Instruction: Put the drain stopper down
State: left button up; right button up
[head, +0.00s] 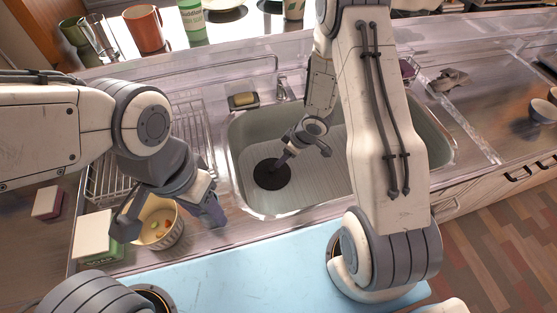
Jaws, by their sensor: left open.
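The drain stopper (271,174) is a round, dark disc in the left part of the steel sink (303,192), low in the basin. My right gripper (300,155) reaches into the sink, and a fingertip overlaps the disc's upper right edge in the head view. I cannot tell whether it grips the stopper or only lies in front of it, nor whether the stopper rests on the sink floor. My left gripper (168,222) is open, left of the sink, its fingers spread on either side of a ribbed pale bowl (168,241) holding food scraps.
A yellow sponge in a holder (243,100) and the faucet (284,90) are behind the sink. A wire dish rack (188,120) stands left. A soap box (92,240) is near the bowl.

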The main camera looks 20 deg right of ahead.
jog(key=s+a+r+m+h, duration=0.1)
jog(key=a+r+h, duration=0.1)
jog(key=r, duration=0.6)
jog(key=s+a+r+h, duration=0.1)
jog(key=s+a+r, duration=0.15)
jog(key=r, duration=0.55)
jog(key=s+a+r+g, duration=0.1)
jog(key=s+a+r, duration=0.1)
jog(key=s, duration=0.5)
jog(key=s+a+r+g, duration=0.1)
jog(key=s+a+r, duration=0.2)
jog(key=s+r, duration=0.2)
jog(key=s+a+r+g, duration=0.1)
jog(key=s+r, duration=0.3)
jog(key=s, duration=0.5)
jog(key=shift+s+a+m+y, duration=0.15)
jog(key=shift+a+m+y, duration=0.2)
jog(key=shift+a, duration=0.5)
